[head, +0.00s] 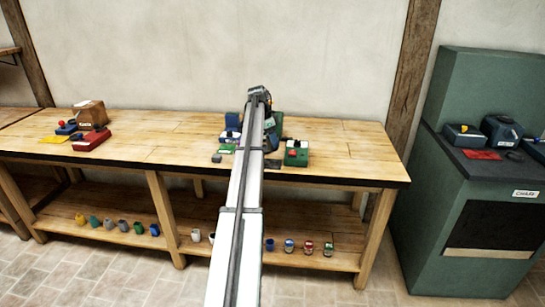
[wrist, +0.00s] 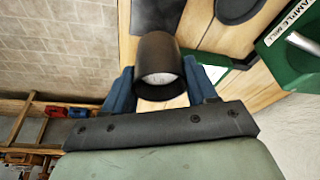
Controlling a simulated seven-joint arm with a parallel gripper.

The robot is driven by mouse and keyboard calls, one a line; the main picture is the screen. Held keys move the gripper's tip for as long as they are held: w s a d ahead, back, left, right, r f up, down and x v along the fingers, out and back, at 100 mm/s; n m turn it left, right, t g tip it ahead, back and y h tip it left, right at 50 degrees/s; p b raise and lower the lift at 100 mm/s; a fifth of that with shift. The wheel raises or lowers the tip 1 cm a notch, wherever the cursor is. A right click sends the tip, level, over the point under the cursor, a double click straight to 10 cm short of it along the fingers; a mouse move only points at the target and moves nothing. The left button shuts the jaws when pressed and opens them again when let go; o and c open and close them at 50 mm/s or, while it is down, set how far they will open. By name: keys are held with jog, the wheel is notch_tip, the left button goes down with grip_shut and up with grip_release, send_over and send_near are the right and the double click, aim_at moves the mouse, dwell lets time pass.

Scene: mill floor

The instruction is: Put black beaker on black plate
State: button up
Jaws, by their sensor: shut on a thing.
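My gripper (wrist: 162,82) has its blue fingers on both sides of a black beaker (wrist: 157,52) and is shut on it. The beaker's round opening faces the wrist camera, with a pale inside. Beyond it, a dark flat plate-like piece with a rounded edge (wrist: 237,9) lies on the wooden bench. A dark grey flat piece (wrist: 157,14) shows just behind the beaker. I cannot tell for certain which is the black plate. In the head view my arm reaches over the bench and hides the beaker.
A green sample mill (wrist: 289,45) stands at the right in the wrist view. The wooden bench (head: 345,145) is clear at its right end. Red and blue devices and a cardboard box (head: 89,114) stand at its left. Several small cups line the lower shelf.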

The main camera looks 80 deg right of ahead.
jog(key=shift+f, duration=3.65)
jog(key=shift+f, duration=0.15)
jog(key=o, duration=1.1)
jog(key=v, duration=1.2)
jog(key=shift+a, duration=0.1)
